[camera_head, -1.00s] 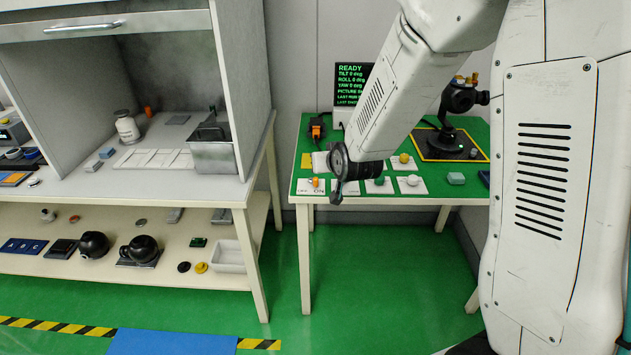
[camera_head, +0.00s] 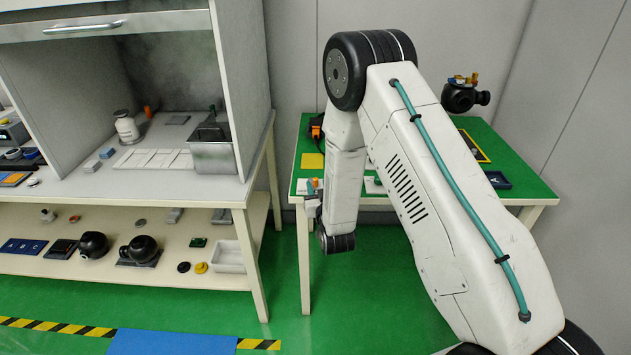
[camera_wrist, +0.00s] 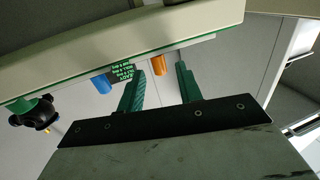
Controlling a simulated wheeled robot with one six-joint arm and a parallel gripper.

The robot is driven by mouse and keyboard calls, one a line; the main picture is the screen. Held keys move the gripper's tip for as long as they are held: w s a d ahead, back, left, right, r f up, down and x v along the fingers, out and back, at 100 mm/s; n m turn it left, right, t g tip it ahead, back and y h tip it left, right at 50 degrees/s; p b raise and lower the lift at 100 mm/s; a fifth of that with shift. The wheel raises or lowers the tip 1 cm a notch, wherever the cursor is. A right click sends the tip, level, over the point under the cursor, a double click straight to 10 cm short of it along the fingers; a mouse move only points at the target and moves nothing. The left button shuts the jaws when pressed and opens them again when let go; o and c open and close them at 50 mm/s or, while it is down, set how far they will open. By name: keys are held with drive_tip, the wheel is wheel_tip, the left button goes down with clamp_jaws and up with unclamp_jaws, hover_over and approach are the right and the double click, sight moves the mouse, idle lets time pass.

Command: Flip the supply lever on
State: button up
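In the wrist view, two green fingers of my gripper (camera_wrist: 160,70) stand apart, with a small orange lever (camera_wrist: 158,64) showing between their tips at the table edge. I cannot tell whether either finger touches it. A blue piece (camera_wrist: 102,83) shows to the left of the fingers. My arm hides most of the plate, and the lever's position is unclear there.
A black device (camera_head: 462,97) stands at the back right. The bench with a hood and lower shelf (camera_head: 250,190) stands left, with a gap of floor between.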

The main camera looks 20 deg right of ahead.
sight(317, 182)
drive_tip(key=shift+w+d, duration=0.15)
drive_tip(key=shift+w, duration=1.7)
clamp_jaws()
drive_tip(key=shift+d+n+y, duration=0.15)
drive_tip(key=shift+n+y, duration=0.35)
drive_tip(key=shift+y, duration=0.3)
unclamp_jaws()
